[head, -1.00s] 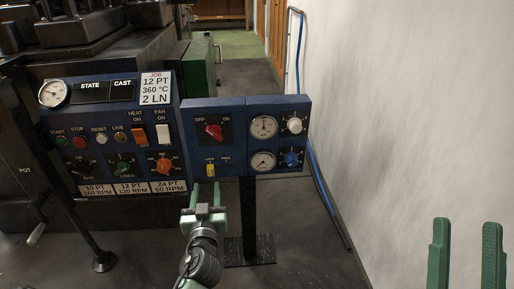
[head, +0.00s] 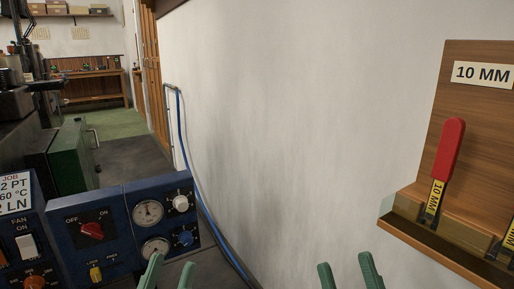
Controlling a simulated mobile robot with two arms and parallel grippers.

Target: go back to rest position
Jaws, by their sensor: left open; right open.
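My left gripper (head: 168,272) shows at the bottom of the head view as two green fingers with a gap between them. It is open and empty, in front of the right end of the blue control panel (head: 118,240). My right gripper (head: 346,272) is at the bottom, right of the middle, with its green fingers apart and nothing between them. It stands before the white wall. Both arms below the fingers are out of the picture.
A wooden wall rack (head: 400,228) labelled 10 MM holds a red-handled tool (head: 447,150) at the right. A blue hose (head: 184,140) runs down the white wall (head: 300,110). A green cabinet (head: 75,155) stands at the left, with open floor (head: 140,160) beside it.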

